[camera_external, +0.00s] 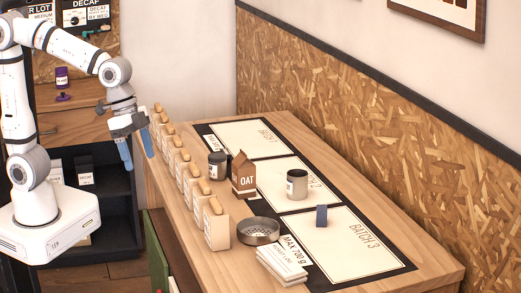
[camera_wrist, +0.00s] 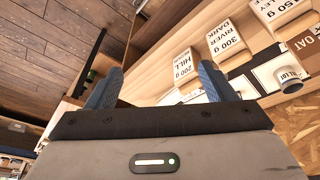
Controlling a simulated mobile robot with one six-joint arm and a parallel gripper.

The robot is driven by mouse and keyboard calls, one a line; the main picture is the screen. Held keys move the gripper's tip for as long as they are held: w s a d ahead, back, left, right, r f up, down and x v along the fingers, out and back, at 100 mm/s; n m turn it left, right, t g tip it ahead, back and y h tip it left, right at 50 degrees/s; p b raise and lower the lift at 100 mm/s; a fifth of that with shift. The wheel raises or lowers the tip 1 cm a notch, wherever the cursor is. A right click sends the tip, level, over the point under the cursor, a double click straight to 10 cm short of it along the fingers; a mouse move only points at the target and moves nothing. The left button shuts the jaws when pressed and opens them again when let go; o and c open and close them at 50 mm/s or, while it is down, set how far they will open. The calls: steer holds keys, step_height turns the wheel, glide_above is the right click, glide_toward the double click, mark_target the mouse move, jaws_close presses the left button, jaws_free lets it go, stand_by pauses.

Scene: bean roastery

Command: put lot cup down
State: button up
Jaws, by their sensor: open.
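A grey cup with a pale label (camera_external: 297,184) stands upright on the middle mat panel, labelled as a batch. It appears to be the lot cup; in the wrist view a cup with a label reading "LOT" (camera_wrist: 289,78) shows at the right edge, partly cut off. My gripper (camera_external: 137,152) is at the far left end of the table, well apart from the cup. Its two blue fingers are spread with nothing between them, as the wrist view also shows (camera_wrist: 160,72).
Several labelled bean boxes (camera_external: 216,224) line the left table edge. A dark jar (camera_external: 217,166), OAT carton (camera_external: 243,179), metal dish (camera_external: 258,231), blue block (camera_external: 321,216) and card stack (camera_external: 283,263) stand nearby. The Batch 3 panel (camera_external: 352,243) is mostly clear.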

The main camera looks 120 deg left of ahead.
steer(key=s+d+f, duration=0.2)
steer(key=s+d, duration=0.1)
steer(key=s, duration=0.3)
steer(key=s+d+f, duration=0.2)
steer(key=s+d, duration=0.1)
steer(key=s, duration=0.4)
steer(key=shift+s+m+g, duration=0.25)
steer(key=shift+m+g, duration=0.05)
